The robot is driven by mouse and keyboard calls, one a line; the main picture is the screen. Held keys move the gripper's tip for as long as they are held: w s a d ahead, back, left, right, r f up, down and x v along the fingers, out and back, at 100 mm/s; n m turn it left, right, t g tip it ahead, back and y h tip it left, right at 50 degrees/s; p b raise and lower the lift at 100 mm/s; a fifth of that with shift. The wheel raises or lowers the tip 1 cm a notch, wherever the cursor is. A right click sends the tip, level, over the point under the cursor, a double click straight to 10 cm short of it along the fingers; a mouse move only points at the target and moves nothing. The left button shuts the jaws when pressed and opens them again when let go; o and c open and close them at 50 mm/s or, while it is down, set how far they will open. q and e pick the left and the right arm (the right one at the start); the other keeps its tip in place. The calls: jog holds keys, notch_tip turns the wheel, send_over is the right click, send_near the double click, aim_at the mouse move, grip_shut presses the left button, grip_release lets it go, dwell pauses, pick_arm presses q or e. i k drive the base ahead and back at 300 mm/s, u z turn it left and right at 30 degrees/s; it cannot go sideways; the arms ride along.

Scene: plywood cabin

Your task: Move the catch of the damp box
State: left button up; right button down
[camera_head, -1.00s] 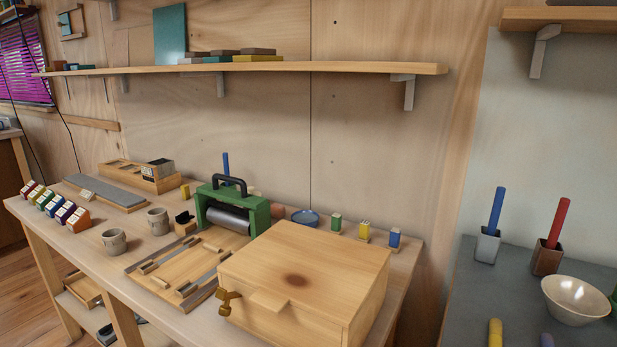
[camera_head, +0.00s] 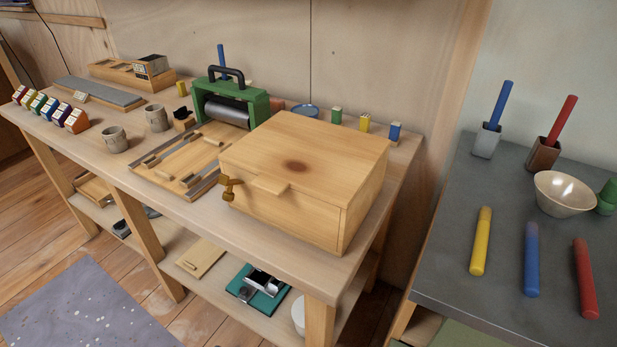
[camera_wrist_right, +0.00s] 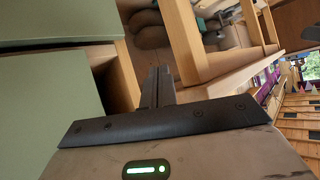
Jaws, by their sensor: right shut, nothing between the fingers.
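The damp box (camera_head: 285,215) is a pale wooden box with a flat lid, shut, with a dark round stain on top. It stands at the right end of the wooden bench. Its catch (camera_head: 228,187) is a small brass piece on the front left of the box, beside a wooden lip under the lid edge. My right gripper (camera_wrist_right: 158,88) shows only in the right wrist view, its fingers together and empty, apart from the box. My left gripper is in neither view.
The bench (camera_head: 100,157) also holds a green roller press (camera_head: 255,108), a wooden tray (camera_head: 170,175), cups and coloured blocks. A grey table (camera_head: 450,240) at the right carries a bowl (camera_head: 563,195) and coloured sticks. A lower shelf (camera_head: 215,290) holds flat items.

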aim_at(228, 195)
jog(key=z, duration=1.2)
jog(key=k, duration=0.85)
jog(key=u, duration=1.15)
jog(key=i, duration=0.8)
jog(key=u, duration=0.05)
